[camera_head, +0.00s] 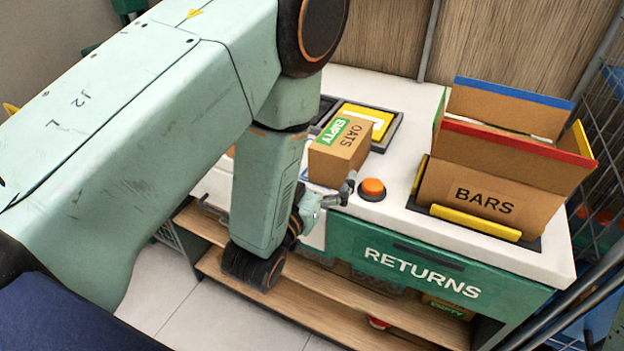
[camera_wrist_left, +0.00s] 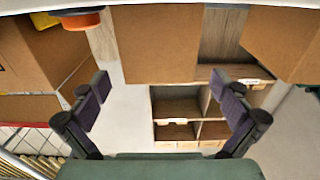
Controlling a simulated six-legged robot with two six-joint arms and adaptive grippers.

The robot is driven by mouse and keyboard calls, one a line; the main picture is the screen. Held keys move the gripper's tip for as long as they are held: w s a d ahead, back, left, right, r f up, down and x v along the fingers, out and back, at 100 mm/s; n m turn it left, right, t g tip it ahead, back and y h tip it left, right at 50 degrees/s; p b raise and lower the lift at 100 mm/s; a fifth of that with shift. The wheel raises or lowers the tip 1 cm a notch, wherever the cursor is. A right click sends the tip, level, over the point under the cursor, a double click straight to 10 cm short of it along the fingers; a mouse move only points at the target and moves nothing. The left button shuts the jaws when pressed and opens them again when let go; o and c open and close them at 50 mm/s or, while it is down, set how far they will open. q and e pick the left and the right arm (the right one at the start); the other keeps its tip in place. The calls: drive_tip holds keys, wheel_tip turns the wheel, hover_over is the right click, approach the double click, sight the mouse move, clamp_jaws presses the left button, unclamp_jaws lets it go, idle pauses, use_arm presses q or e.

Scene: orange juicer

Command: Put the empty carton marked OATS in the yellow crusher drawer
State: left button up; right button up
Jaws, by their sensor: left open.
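The OATS carton (camera_head: 341,152), a brown box with a green EMPTY label, sits on the white counter in the head view. A brown face, likely this carton (camera_wrist_left: 155,42), shows beyond the fingers in the left wrist view. My left gripper (camera_head: 340,194) is beside the carton's near right side, partly hidden by its own wrist. Its fingers (camera_wrist_left: 160,86) are spread and nothing is held between them. A yellow panel (camera_head: 379,120) in a dark frame lies just behind the carton; whether it is the crusher drawer is unclear. My right gripper is out of view.
An orange button (camera_head: 372,188) stands close to the gripper; it also shows in the wrist view (camera_wrist_left: 80,20). An open BARS box (camera_head: 485,198) is at right. A green RETURNS front (camera_head: 422,270) is below the counter, over a wooden shelf (camera_head: 330,300). Wire mesh stands at far right.

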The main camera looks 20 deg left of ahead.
use_arm(q)
drive_tip(key=s, duration=0.4)
hover_over(338, 163)
drive_tip(key=shift+r, duration=0.45)
drive_tip(key=shift+c, duration=0.2)
